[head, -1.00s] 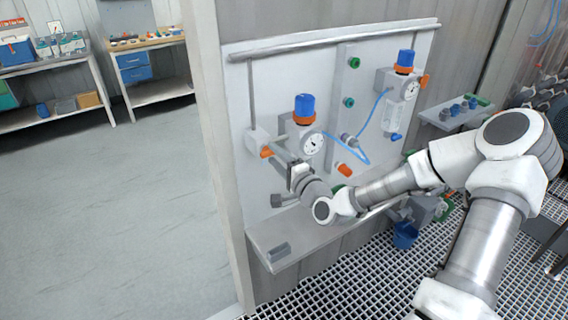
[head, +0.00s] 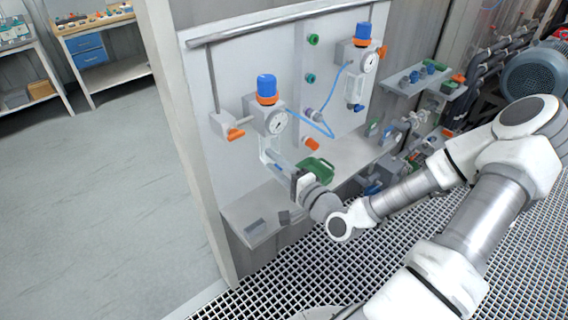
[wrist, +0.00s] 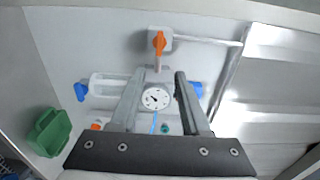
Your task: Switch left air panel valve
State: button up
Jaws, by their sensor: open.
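The left valve on the white air panel has an orange handle (head: 236,134) on a light grey body at the panel's left side. In the wrist view the orange handle (wrist: 159,42) is at top centre, just beyond the fingertips. My gripper (head: 268,152) is in front of the left regulator, below and right of the handle. In the wrist view my gripper (wrist: 159,75) is open, its two fingers apart with nothing held. The round gauge (wrist: 156,97) shows between the fingers. The left regulator has a blue knob (head: 267,84).
A second regulator with a blue knob (head: 363,31) and an orange handle (head: 382,50) is at the panel's right. A green bin (head: 316,171) stands on the shelf (head: 240,215) near my wrist. A blue hose loops between the regulators. Open floor is at left.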

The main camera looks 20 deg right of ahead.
jog(key=p+v, duration=0.3)
jog(key=v, duration=0.1)
jog(key=shift+s+a, duration=0.1)
jog(key=shift+a, duration=0.05)
jog(key=shift+f, duration=0.1)
dwell(0.4)
